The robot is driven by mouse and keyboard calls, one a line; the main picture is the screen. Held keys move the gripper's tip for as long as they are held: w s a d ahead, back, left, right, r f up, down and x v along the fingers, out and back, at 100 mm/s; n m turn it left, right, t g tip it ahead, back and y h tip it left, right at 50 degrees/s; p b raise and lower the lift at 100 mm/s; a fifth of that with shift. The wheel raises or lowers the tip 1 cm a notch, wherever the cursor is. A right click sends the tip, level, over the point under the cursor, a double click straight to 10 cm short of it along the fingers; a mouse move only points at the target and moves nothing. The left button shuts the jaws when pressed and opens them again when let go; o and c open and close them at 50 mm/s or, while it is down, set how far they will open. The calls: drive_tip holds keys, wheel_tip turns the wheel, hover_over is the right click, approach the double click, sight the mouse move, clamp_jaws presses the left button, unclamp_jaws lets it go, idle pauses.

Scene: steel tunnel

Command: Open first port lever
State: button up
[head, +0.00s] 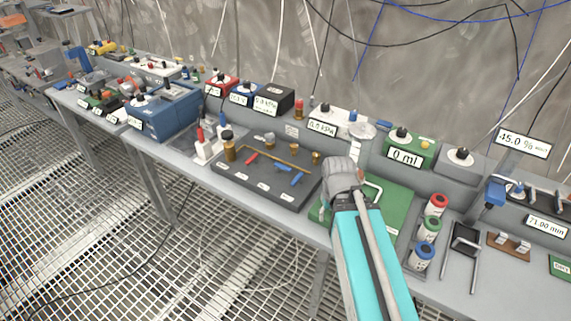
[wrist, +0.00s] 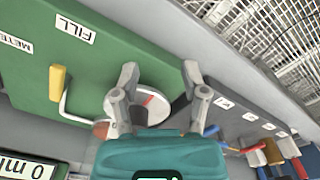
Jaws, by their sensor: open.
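A dark grey port panel (head: 235,185) lies on the bench, with a brass pipe and small red levers (head: 252,158) and blue levers (head: 297,179). White labels run along its front edge, too small to read, so I cannot tell which port is first. My gripper (head: 338,188) is to the right of this panel, by the left part of the green panel. In the wrist view, my gripper (wrist: 160,75) is open and empty, with a round dial (wrist: 152,107) with a red needle behind its fingers. The dark panel (wrist: 238,122) shows at right, its levers partly cut off.
The green panel (wrist: 110,55) has a yellow-handled lever (wrist: 57,82) and a FILL label. Capped bottles (head: 430,228) stand right of it. A green "0 ml" box (head: 410,150) stands behind. White holders (head: 205,146) stand left of the dark panel.

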drive_tip(key=shift+w+r+p, duration=0.25)
drive_tip(key=shift+r+p, duration=0.25)
drive_tip(key=shift+r, duration=0.15)
drive_tip(key=c, duration=0.4)
drive_tip(key=w+r+p, duration=0.2)
drive_tip(key=r+p, duration=0.1)
drive_tip(key=shift+w+a, duration=0.1)
drive_tip(key=shift+w, duration=0.15)
clamp_jaws()
drive_tip(key=w+a+r+m+g+p, duration=0.1)
drive_tip(key=w+a+m, duration=0.2)
drive_tip(key=w, duration=1.1)
drive_tip(key=w+a+r+m+g+y+p, duration=0.1)
drive_tip(key=w+a+r+m, duration=0.1)
drive_tip(key=w, duration=1.3)
drive_tip(key=shift+w+a+m+y+p, duration=0.15)
drive_tip(key=shift+a+m+y+p, duration=0.3)
drive_tip(key=shift+m, duration=0.65)
drive_tip(key=shift+a+r, duration=0.1)
